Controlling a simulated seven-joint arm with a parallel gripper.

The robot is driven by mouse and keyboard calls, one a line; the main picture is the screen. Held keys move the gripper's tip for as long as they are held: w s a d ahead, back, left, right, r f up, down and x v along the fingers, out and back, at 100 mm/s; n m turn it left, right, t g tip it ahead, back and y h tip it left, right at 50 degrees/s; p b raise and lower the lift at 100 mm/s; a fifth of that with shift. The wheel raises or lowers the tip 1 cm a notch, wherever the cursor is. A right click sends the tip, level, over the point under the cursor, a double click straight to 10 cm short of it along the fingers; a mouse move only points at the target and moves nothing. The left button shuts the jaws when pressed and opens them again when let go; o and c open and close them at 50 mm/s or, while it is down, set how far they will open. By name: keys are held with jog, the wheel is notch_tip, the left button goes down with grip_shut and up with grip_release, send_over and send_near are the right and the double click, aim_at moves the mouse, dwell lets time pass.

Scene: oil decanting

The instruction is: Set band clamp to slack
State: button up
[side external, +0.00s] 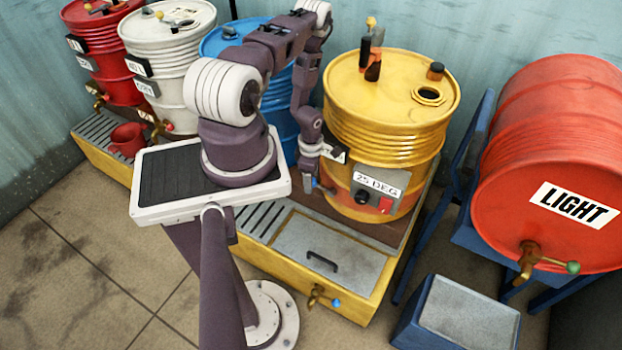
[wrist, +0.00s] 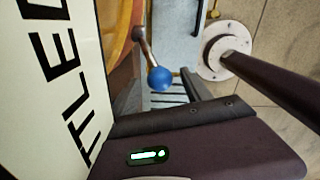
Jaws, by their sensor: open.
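The yellow drum (side external: 390,105) has an orange band (side external: 335,190) around its lower part. A grey control box (side external: 378,192) on it reads "25 DEG" and has a black dial and a red switch. A lever with a blue ball knob (wrist: 160,79) shows in the wrist view, beside the orange surface; I take it for the band clamp's lever. In the side view my gripper (side external: 314,180) points down at the drum's left front, close to the blue knob. It is open. Its fingertips are small there, and I cannot tell whether they touch the knob.
A white sign (wrist: 55,80) ending in "TLED" fills the left of the wrist view. The yellow-edged drip tray (side external: 345,255) lies below, with a blue-knobbed tap (side external: 322,298). A red "LIGHT" drum (side external: 555,165) lies on a blue stand at right. Blue, white and red drums stand behind left.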

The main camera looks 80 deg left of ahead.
jog(key=shift+f, duration=0.45)
jog(key=shift+c, duration=0.5)
grip_shut()
jog(key=shift+r, duration=0.1)
dwell(0.5)
